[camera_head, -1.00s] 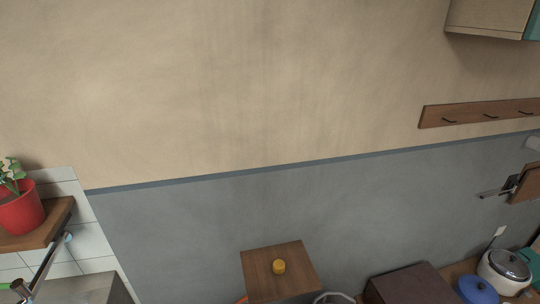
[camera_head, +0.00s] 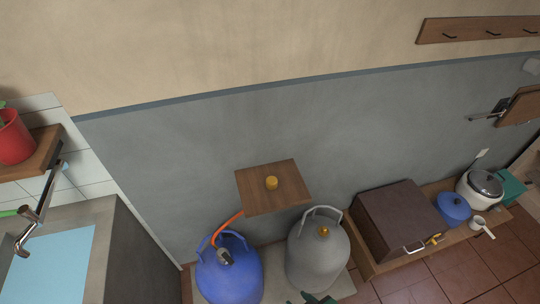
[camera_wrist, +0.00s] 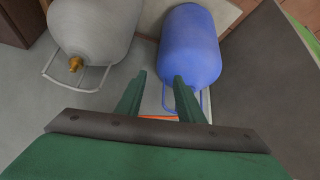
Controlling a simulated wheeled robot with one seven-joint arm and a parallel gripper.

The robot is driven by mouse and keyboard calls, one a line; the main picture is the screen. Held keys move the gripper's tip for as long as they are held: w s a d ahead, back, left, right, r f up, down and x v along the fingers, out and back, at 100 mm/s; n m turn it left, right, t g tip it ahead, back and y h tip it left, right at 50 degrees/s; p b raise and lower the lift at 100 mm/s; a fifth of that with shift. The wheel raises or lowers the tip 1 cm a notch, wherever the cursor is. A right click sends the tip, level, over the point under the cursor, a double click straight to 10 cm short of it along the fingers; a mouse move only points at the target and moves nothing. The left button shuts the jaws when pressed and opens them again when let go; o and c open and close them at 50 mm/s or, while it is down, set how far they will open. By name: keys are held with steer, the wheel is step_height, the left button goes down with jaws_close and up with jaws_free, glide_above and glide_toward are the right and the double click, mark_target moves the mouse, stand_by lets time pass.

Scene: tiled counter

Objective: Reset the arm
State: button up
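My gripper (camera_wrist: 158,92) shows in the wrist view as two green fingers held apart, with nothing gripped between them. A small green part of my arm or gripper shows at the bottom edge of the head view, mostly cut off. In the wrist view the fingers point toward a blue gas cylinder (camera_wrist: 190,45) and a grey gas cylinder (camera_wrist: 95,25). An orange strip shows low between the fingers. In the head view the blue cylinder (camera_head: 230,275) and the grey cylinder (camera_head: 318,262) stand below a wooden shelf (camera_head: 290,185).
At left are a sink counter (camera_head: 120,245), a faucet (camera_head: 35,220) and a red pot (camera_head: 14,138). At right, a brown box (camera_head: 405,220), a blue pot (camera_head: 453,208) and a rice cooker (camera_head: 478,188) stand on a low bench.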

steer(key=s+r+m+t, duration=0.1)
steer(key=s+r+t, duration=0.1)
steer(key=s, duration=0.5)
steer(key=s+a+r+m+t+h, duration=0.1)
steer(key=s+a+r+m+t, duration=0.1)
steer(key=r, duration=0.5)
steer(key=s+a+r+m+t+h, duration=0.2)
steer(key=s+a+r+m+t, duration=0.1)
steer(key=a+r+t, duration=0.2)
step_height(320, 180, up, 2)
steer(key=shift+s+a+r, duration=0.1)
steer(key=shift+s+a, duration=0.15)
steer(key=shift+a, duration=0.75)
